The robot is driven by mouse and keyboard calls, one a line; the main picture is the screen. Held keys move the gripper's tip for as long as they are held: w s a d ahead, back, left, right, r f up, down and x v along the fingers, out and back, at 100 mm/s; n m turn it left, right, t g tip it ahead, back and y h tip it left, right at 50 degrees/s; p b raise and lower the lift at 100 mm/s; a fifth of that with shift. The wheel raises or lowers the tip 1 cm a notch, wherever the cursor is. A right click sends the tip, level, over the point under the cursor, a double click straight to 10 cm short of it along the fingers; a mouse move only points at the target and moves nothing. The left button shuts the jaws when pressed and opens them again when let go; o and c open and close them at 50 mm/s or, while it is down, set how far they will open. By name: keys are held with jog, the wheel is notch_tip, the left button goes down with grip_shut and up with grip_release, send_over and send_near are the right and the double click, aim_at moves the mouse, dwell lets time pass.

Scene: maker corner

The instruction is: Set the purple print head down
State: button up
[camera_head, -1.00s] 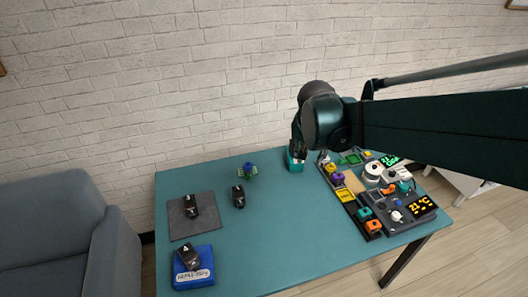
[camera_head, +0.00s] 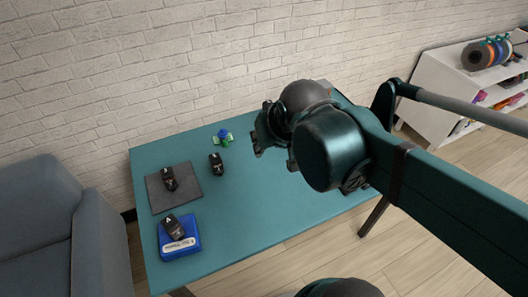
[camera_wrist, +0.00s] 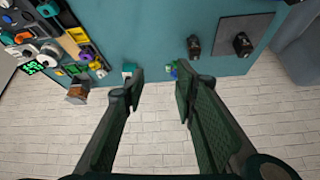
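The purple print head (camera_wrist: 87,52) sits in the dark tray at the left of the wrist view, next to a yellow piece (camera_wrist: 96,66). It is apart from my gripper. My gripper (camera_wrist: 160,82) is open, with nothing between its fingers, above the far table edge and to the right of the print head in the wrist view. In the head view my gripper (camera_head: 272,148) is over the table, and my arm hides the print head and the tray.
A teal box (camera_wrist: 130,68) stands near the table edge beside one finger. Bare table lies between.

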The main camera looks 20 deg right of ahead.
jog(key=shift+s+a+f+n+t+y, duration=0.15)
jog(key=shift+s+a+n, duration=0.3)
jog(key=shift+s+a, duration=0.25)
jog(key=shift+s+a+r+n+t+y, duration=0.15)
jog(key=shift+s+a+n, duration=0.35)
jog(key=shift+s, duration=0.3)
jog(key=shift+f, duration=0.1)
